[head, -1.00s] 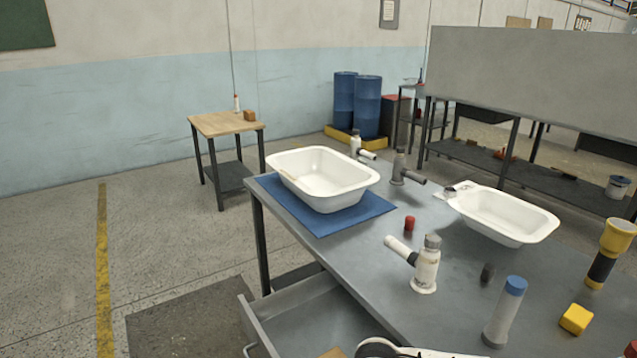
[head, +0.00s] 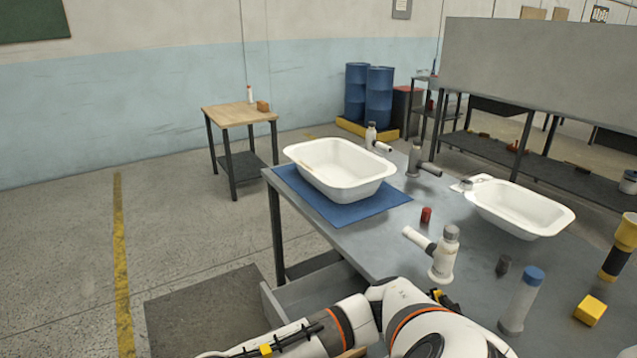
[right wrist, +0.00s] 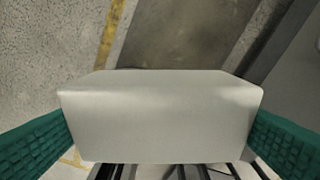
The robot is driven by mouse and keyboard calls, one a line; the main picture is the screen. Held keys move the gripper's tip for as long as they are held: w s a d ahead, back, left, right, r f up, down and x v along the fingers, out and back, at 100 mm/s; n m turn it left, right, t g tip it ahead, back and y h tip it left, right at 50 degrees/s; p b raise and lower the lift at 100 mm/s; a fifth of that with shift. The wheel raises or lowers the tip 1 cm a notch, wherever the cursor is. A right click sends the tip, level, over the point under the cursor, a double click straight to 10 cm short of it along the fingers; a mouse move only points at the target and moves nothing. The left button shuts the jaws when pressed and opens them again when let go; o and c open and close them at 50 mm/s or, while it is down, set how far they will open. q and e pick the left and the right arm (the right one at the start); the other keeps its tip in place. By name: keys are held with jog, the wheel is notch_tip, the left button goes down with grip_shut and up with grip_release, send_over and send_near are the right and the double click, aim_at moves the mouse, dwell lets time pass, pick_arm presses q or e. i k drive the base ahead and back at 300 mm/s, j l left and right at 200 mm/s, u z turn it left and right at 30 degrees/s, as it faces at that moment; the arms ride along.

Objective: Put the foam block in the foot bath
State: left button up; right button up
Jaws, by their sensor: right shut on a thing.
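A pale grey-white block, which looks like the foam block (right wrist: 160,115), fills the middle of the right wrist view. My right gripper (right wrist: 160,130) is shut on it, with a green ridged pad at each side. In that view the floor lies below. The gripper does not show in the head view. Two white basins stand on the grey bench: one (head: 341,185) on a blue mat at the left, one (head: 518,222) on the bare top at the right. I cannot tell by look which is the foot bath. My left gripper is not in view.
Pale taps (head: 445,253), a red cap (head: 426,215), a blue-topped bottle (head: 521,300), a yellow block (head: 590,309) and a yellow-black torch (head: 619,246) stand on the bench (head: 385,240). An open drawer (head: 310,292) juts out below its near edge. The floor at the left is free.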

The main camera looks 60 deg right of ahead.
aim_at(328, 175)
jog(key=i+j+z, duration=0.1)
jog(key=i+z, duration=0.15)
jog(key=i, duration=0.3)
jog(key=i+j+z, duration=0.2)
jog(key=i, duration=0.35)
jog(key=i+j+z, duration=0.25)
jog(key=i, duration=0.25)
jog(key=i+l+z, duration=0.2)
jog(key=z, duration=0.25)
jog(key=i+z, duration=0.75)
jog(key=z, duration=0.15)
jog(key=i+j+z, duration=0.2)
jog(key=z, duration=0.25)
jog(key=i, duration=0.1)
